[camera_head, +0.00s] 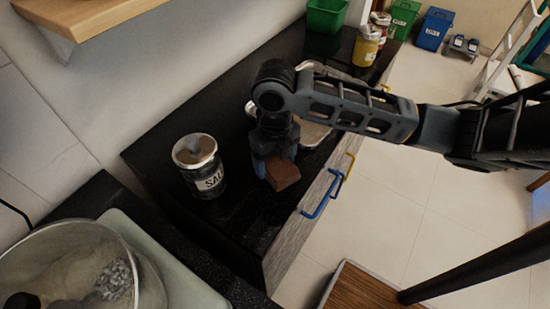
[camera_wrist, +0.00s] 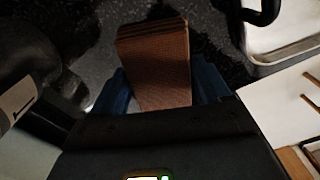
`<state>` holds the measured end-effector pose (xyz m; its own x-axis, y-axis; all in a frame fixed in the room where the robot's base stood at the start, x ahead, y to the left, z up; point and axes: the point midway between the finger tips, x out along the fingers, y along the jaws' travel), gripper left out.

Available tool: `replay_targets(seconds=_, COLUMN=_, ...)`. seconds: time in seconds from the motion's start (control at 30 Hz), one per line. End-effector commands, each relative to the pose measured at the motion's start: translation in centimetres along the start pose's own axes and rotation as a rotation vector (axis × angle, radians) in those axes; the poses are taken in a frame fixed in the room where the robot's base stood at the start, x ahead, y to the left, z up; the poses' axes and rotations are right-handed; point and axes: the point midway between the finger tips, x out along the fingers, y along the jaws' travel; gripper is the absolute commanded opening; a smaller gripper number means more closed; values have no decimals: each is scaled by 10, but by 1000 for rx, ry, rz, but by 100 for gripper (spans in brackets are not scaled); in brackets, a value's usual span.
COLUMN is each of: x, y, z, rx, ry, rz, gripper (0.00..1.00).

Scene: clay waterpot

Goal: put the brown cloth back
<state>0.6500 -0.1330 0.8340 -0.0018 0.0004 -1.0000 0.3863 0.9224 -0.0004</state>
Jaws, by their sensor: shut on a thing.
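The brown cloth (camera_head: 283,174) is a small folded block with stacked layers at one edge. It also shows in the wrist view (camera_wrist: 155,65), between the two blue fingers. My gripper (camera_head: 268,168) is shut on the cloth, over the black countertop (camera_head: 240,210). In the wrist view my gripper (camera_wrist: 160,88) has a finger on each side of the cloth. I cannot tell whether the cloth touches the counter.
A can labelled SAL (camera_head: 208,178) stands close left of my gripper. A metal tray (camera_head: 314,132) lies behind, partly hidden by my arm. A glass bowl (camera_head: 75,270) is at the lower left. Blue handles (camera_head: 320,200) stick out from the counter front. A wooden shelf (camera_head: 85,18) hangs upper left.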

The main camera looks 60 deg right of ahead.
Motion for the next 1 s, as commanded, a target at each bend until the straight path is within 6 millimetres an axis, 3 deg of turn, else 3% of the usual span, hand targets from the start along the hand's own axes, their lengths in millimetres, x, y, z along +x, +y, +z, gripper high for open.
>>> replay_targets(seconds=0.13, x=4, y=0, z=0, rx=-1, ry=0, rz=-1, gripper=48)
replay_targets(seconds=0.17, x=4, y=0, z=0, rx=0, ry=0, rz=0, gripper=77)
replay_targets(seconds=0.4, x=3, y=0, z=0, rx=0, ry=0, rz=0, gripper=100)
replay_targets(seconds=0.77, x=-4, y=0, z=0, rx=0, ry=-1, rz=0, gripper=100)
replay_targets(seconds=1.0, x=-48, y=0, z=1, rx=-4, ry=-4, rz=0, gripper=100)
